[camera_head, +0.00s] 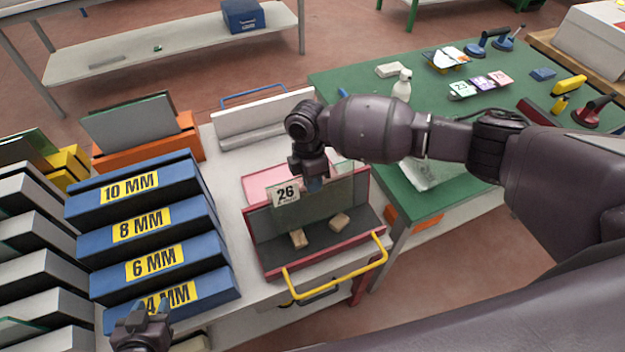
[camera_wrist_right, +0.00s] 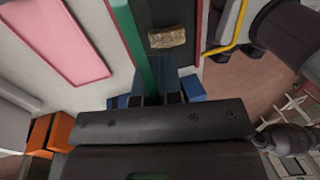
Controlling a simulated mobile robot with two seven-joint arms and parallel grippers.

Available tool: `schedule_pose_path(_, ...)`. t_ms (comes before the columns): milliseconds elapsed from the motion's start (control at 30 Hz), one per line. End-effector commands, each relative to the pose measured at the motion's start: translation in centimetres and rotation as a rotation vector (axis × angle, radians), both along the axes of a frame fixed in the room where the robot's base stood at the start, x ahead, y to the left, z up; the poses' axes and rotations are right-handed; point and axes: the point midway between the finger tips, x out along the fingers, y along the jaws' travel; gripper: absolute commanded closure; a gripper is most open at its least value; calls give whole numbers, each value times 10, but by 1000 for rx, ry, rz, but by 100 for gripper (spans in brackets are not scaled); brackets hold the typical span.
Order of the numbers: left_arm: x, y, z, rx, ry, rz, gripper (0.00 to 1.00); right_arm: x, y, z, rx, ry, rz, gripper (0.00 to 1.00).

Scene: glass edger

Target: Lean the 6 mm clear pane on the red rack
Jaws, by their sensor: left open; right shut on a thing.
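My right gripper (camera_head: 315,185) is shut on the top edge of a clear, greyish pane (camera_head: 325,203). The pane stands over the red rack (camera_head: 258,262), near its back side. I cannot tell whether its lower edge touches the rack floor. In the right wrist view the pane's green edge (camera_wrist_right: 139,40) runs up from between the blue fingertips (camera_wrist_right: 155,92). A white card marked 26 (camera_head: 286,194) shows at the pane's left. My left gripper (camera_head: 143,318) is open and empty, in front of the 4 MM blue slot.
Two small tan blocks (camera_head: 298,238) lie in the rack. A yellow handle (camera_head: 340,281) sticks out at its front. Blue slots labelled 10 MM, 8 MM and 6 MM (camera_head: 155,263) stand left. A green table (camera_head: 440,110) with tools and a bottle lies right.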

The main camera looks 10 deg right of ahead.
Motion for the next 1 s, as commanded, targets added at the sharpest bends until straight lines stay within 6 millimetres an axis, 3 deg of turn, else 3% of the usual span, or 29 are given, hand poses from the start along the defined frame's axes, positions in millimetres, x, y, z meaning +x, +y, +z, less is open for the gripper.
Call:
schedule_pose_path(967, 0, 0, -2, 0, -1, 0, 57, 0, 0, -8, 1, -1, 0, 100)
schedule_pose_path(1000, 0, 0, -2, 0, 0, 0, 57, 0, 0, -8, 1, -1, 0, 89)
